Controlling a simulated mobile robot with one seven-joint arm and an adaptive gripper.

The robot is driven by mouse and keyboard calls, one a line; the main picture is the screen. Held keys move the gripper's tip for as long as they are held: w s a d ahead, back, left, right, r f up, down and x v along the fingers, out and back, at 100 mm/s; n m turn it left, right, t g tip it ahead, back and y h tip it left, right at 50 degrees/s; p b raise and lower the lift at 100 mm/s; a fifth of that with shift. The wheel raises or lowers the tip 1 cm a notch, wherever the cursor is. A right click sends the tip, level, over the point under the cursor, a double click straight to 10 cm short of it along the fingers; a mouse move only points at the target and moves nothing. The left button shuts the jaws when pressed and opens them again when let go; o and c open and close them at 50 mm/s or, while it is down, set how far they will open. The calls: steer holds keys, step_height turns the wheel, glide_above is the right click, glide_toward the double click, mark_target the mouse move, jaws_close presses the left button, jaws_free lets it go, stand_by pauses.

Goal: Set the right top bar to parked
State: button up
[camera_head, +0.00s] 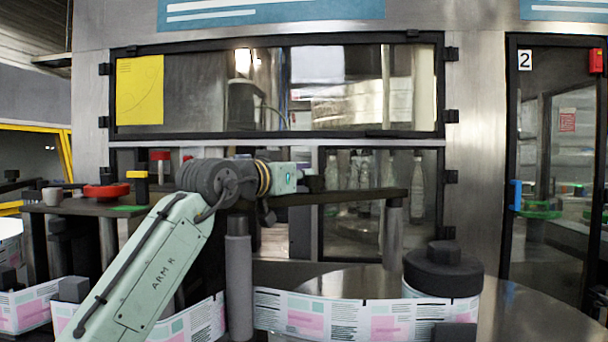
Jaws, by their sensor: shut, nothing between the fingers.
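The right top bar (365,195) is a dark, flat, nearly level bar at mid height. Its right end lies over the top of a grey roller post (393,232). Its left part passes behind my arm, so that end and its pivot are hidden. My gripper (316,184) is at the end of my pale green arm, pointing right. It is small and dark here, shut and empty. In the picture it appears just above the middle of the bar; I cannot tell whether it touches it.
Another grey post (238,270) stands left of centre. A label web (330,315) runs along the front to a reel with a black cap (443,270). Framed windows (275,90) close the back.

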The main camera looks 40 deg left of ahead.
steer(key=shift+w+d+r, duration=0.1)
steer(key=shift+d, duration=0.2)
jaws_close()
steer(key=o, duration=0.6)
jaws_free()
steer(key=shift+c, duration=0.2)
steer(key=shift+s, duration=0.2)
steer(key=o, duration=0.4)
steer(key=shift+s, duration=0.75)
steer(key=shift+c, duration=0.2)
steer(key=shift+o, duration=1)
steer(key=shift+s+a, duration=0.1)
steer(key=shift+s, duration=0.2)
steer(key=shift+s+a, duration=0.35)
steer(key=shift+s, duration=0.4)
steer(key=shift+s+a+b, duration=0.15)
steer(key=shift+s+b, duration=0.05)
steer(key=shift+s, duration=1.95)
steer(key=shift+s+a+b, duration=0.15)
steer(key=shift+s+b, duration=0.05)
steer(key=shift+s, duration=1.9)
